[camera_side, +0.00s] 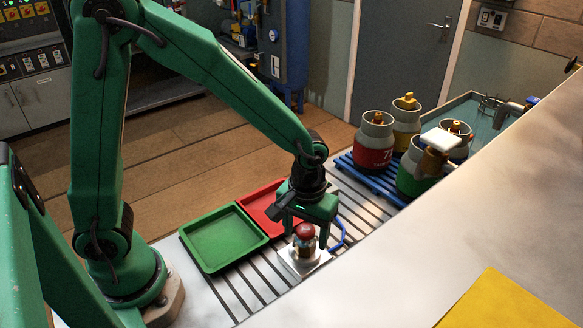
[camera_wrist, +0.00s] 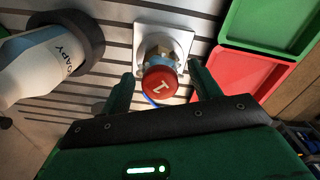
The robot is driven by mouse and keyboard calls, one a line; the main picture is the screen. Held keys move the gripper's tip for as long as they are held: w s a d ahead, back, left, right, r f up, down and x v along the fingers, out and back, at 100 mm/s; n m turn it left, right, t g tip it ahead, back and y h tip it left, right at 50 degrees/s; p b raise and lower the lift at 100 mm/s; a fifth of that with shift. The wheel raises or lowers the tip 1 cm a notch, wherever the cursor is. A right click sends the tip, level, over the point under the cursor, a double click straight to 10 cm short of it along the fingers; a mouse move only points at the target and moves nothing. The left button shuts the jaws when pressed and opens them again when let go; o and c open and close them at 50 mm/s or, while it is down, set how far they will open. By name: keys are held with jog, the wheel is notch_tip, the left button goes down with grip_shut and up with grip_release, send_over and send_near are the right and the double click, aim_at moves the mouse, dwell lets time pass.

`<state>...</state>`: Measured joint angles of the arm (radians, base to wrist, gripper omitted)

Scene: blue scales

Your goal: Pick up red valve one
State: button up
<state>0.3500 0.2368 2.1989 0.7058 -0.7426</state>
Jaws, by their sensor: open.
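The red valve marked 1 (camera_side: 305,231) stands upright on a small white base plate on the slatted bench. In the wrist view its red cap (camera_wrist: 160,86) shows the number, with a brass body behind it. My gripper (camera_side: 306,222) is right over the valve. In the wrist view my gripper (camera_wrist: 163,85) is open, with one green finger on each side of the cap and visible gaps on both sides. The lower part of the valve is partly hidden by the cap in the wrist view.
A green tray (camera_side: 222,238) and a red tray (camera_side: 262,207) lie left of the valve. Several gas cylinders, one red (camera_side: 374,155), stand on a blue rack (camera_side: 357,178) at the right. A white bottle (camera_wrist: 40,62) lies left in the wrist view. A yellow sheet (camera_side: 500,305) is front right.

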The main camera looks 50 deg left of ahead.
dwell(0.3)
grip_shut()
jog(key=shift+r, duration=0.15)
jog(key=shift+r, duration=0.4)
notch_tip(320, 180, up, 3)
jog(key=shift+w+r, duration=0.1)
jog(key=s+d+r, duration=0.6)
jog(key=s+d, duration=0.1)
jog(key=s, duration=0.2)
jog(key=shift+d+r, duration=0.2)
jog(key=shift+r, duration=0.2)
jog(key=shift+s, duration=0.1)
